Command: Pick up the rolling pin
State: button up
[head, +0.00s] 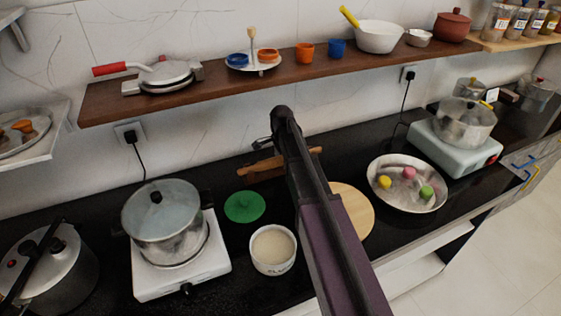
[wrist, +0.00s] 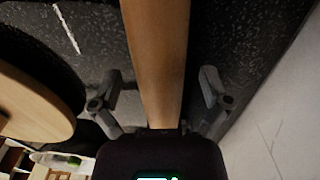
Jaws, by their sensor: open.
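In the wrist view the rolling pin (wrist: 158,50) runs lengthwise down the middle of the picture. My gripper (wrist: 159,95) is open, with one finger on each side of the pin and a visible gap on both sides. Its near end passes behind the gripper body. I cannot tell how far the fingertips are above the counter. In the head view my gripper is mostly hidden by my arm.
The round wooden board (head: 354,210) lies right of my arm. A green lid (head: 245,206) and a white bowl (head: 273,250) are to the left, beside a pot on a white stove (head: 181,265). A steel dish (head: 407,183) is right. A wooden shelf (head: 215,87) hangs above.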

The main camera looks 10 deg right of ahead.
aim_at(281, 157)
grip_shut()
jog(key=shift+r, duration=0.25)
notch_tip(281, 157, up, 3)
jog(key=p, duration=0.3)
jog(key=shift+s+r+p, duration=0.1)
jog(key=shift+r+p, duration=0.25)
jog(key=shift+p, duration=0.2)
jog(key=s+a, duration=0.3)
jog(key=s, duration=1.2)
jog(key=shift+s+a+r+p, duration=0.2)
jog(key=shift+a+r+p, duration=0.15)
jog(key=shift+r+p, duration=0.1)
